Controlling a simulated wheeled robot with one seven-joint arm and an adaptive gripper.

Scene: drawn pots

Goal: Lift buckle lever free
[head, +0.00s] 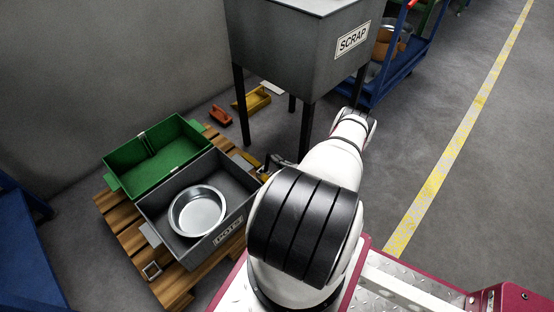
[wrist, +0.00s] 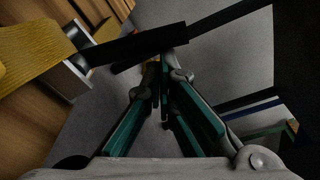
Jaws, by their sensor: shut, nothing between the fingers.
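The buckle lever appears to be the yellow piece (wrist: 30,45) at the left of the wrist view. A black bar or strap (wrist: 130,46) runs from beside it across the front of my fingertips. Yellow also shows in the head view (head: 254,160) at the grey crate's far right corner. My gripper (wrist: 162,72) is shut and empty, its green-padded fingers together. The yellow piece lies left of the fingertips, apart from them; I cannot tell whether the tips touch the black bar. In the head view my arm hides most of this spot.
On a wooden pallet (head: 130,235) stand a green crate (head: 122,178) and a grey crate (head: 158,222) holding a round metal pan (head: 197,211). The SCRAP bin (head: 300,50) stands on dark legs close behind my gripper. A blue cart (head: 405,68) is beyond it. Floor at right is clear.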

